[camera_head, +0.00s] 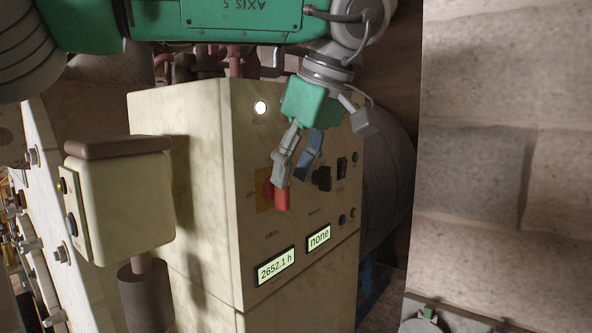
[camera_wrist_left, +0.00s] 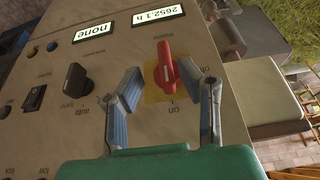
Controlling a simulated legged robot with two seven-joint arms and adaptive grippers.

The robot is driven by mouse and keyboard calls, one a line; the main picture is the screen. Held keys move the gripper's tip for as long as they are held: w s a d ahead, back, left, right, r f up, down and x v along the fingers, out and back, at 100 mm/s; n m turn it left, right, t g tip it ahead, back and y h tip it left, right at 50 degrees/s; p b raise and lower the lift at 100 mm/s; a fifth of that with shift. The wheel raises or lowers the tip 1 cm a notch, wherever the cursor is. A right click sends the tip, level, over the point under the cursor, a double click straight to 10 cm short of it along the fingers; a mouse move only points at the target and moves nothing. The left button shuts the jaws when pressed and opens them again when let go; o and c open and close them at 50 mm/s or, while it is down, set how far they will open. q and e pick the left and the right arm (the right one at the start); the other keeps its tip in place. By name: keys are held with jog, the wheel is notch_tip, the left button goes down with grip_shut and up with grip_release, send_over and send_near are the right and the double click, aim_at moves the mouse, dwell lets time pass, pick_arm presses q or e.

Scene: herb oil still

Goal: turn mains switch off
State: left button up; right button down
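The mains switch is a red rotary handle (camera_head: 282,199) on a yellow plate (camera_head: 263,204), on the front of a cream cabinet. In the left wrist view the red handle (camera_wrist_left: 165,66) lies roughly along the picture's vertical, with its lower end by the "on" label. My left gripper (camera_head: 294,178) is in front of the switch and partly covers it in the head view. In the left wrist view my left gripper (camera_wrist_left: 172,79) is open, its fingers on either side of the plate with gaps to the handle.
Beside the switch are a black knob (camera_wrist_left: 73,82), a black rocker switch (camera_wrist_left: 35,97) and two lit displays, "2652.1 h" (camera_head: 276,266) and "none" (camera_head: 319,237). A cream box with a brown top (camera_head: 125,200) stands left of the cabinet. A stone wall (camera_head: 500,150) is at the right.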

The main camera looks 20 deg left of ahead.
pick_arm(q)
jog(key=shift+w+a+f, duration=0.1)
jog(key=shift+a+f, duration=0.05)
jog(key=shift+a, duration=0.35)
jog(key=shift+w+a+f, duration=0.1)
jog(key=shift+a, duration=0.5)
jog(key=shift+s+r, duration=0.1)
jog(key=shift+s, duration=0.1)
grip_shut()
jog(key=shift+d, duration=0.3)
pick_arm(e)
jog(key=shift+a+r, duration=0.15)
jog(key=shift+a, duration=0.45)
pick_arm(q)
jog(key=shift+s, duration=0.1)
